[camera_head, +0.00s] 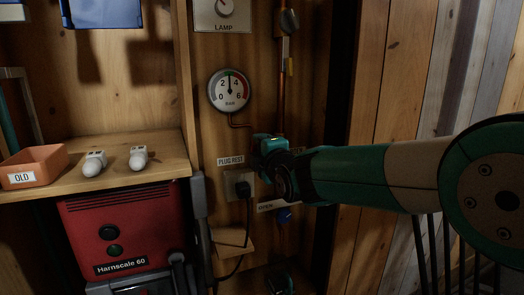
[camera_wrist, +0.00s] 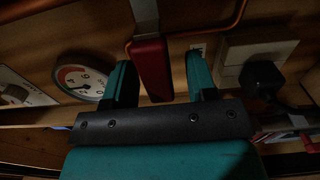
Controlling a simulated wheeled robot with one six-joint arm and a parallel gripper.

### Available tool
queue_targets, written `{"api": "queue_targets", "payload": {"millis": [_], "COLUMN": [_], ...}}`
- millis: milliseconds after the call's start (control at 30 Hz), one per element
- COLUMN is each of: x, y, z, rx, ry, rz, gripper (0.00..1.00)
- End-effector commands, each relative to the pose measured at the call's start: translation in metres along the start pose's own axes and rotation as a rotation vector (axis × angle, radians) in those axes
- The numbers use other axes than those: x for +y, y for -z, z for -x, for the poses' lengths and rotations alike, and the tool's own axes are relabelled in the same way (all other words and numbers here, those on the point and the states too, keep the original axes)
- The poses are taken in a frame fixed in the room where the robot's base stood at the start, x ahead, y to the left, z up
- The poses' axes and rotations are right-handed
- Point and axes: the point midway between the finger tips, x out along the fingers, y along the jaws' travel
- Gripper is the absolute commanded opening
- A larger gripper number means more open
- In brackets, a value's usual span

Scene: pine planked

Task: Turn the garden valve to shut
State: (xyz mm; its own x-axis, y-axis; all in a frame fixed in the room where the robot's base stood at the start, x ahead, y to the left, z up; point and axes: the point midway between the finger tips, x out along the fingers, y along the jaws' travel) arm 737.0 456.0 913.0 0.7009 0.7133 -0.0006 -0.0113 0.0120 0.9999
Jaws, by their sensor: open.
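My gripper (camera_head: 268,141) is at the wood panel, between the round gauge and the socket. In the wrist view its two teal fingers (camera_wrist: 158,72) are open. A red lever handle (camera_wrist: 150,66) with a metal stem shows between them, with a visible gap on each side. This looks like the valve's handle. In the head view the handle is hidden behind my gripper.
The bar gauge (camera_head: 230,90) points near 3. A copper pipe (camera_head: 282,85) runs down the panel. A black plug (camera_head: 243,188) with a cable sits in the socket below my gripper. A shelf (camera_head: 130,172) and red machine (camera_head: 118,228) stand at left.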

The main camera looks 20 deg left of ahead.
Motion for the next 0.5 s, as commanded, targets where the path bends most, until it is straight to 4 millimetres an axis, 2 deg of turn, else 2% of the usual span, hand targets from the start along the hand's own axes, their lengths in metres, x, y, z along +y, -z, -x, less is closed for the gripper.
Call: {"api": "queue_targets", "payload": {"millis": [167, 267, 500], "x": [0.001, 0.001, 0.001], "y": [0.000, 0.000, 0.000], "z": [0.006, 0.017, 0.063], "rx": [0.000, 0.000, 0.001], "ry": [0.000, 0.000, 0.001], "rz": [-0.001, -0.001, -0.001], "gripper": [0.52, 0.52, 0.52]}}
